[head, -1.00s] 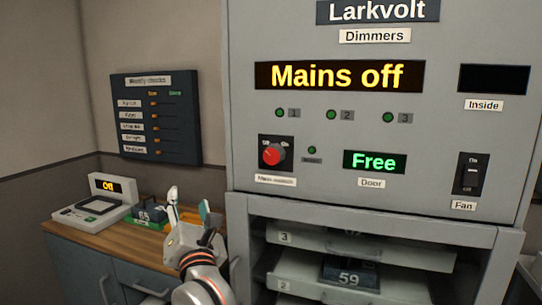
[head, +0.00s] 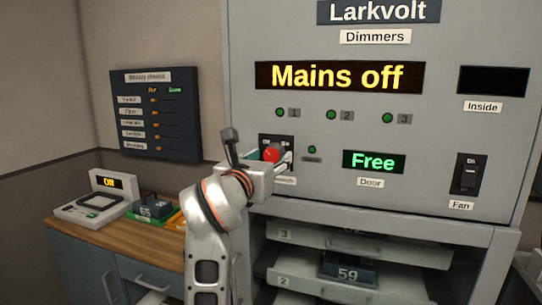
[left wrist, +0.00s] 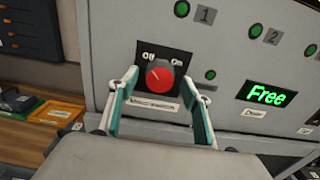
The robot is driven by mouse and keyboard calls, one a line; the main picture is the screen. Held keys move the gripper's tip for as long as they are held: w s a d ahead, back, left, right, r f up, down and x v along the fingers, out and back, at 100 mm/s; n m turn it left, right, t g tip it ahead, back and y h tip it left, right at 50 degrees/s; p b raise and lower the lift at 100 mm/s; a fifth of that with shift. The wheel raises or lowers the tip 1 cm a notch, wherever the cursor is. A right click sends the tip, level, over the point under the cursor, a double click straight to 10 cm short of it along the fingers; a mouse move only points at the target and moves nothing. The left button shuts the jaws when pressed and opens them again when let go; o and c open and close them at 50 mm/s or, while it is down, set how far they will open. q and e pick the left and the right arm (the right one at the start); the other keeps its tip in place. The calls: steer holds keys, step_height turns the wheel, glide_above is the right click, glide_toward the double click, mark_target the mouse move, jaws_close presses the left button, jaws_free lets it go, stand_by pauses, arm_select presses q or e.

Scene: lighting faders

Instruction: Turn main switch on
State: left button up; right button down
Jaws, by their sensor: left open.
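The main switch is a red rotary knob (head: 272,154) on a black plate, set in the front of the grey dimmer cabinet. In the left wrist view the knob (left wrist: 159,78) shows whole, its pointer mark toward the upper left, the Off side. My left gripper (head: 262,156) is open in front of the switch. In the left wrist view its fingers (left wrist: 160,90) stand to the left and right of the knob, with gaps on both sides; I cannot tell how far the tips are from the panel. The display (head: 339,76) reads "Mains off". My right gripper is not in view.
A fan switch (head: 467,173) and a green "Free" door display (head: 373,162) are to the right. Open shelves (head: 360,252) lie below. A wooden counter (head: 120,238) at left carries a console (head: 95,207) and a block marked 65 (head: 148,211).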

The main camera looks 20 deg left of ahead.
arm_select(q)
steer(key=shift+w, duration=0.65)
steer(key=c, duration=1.1)
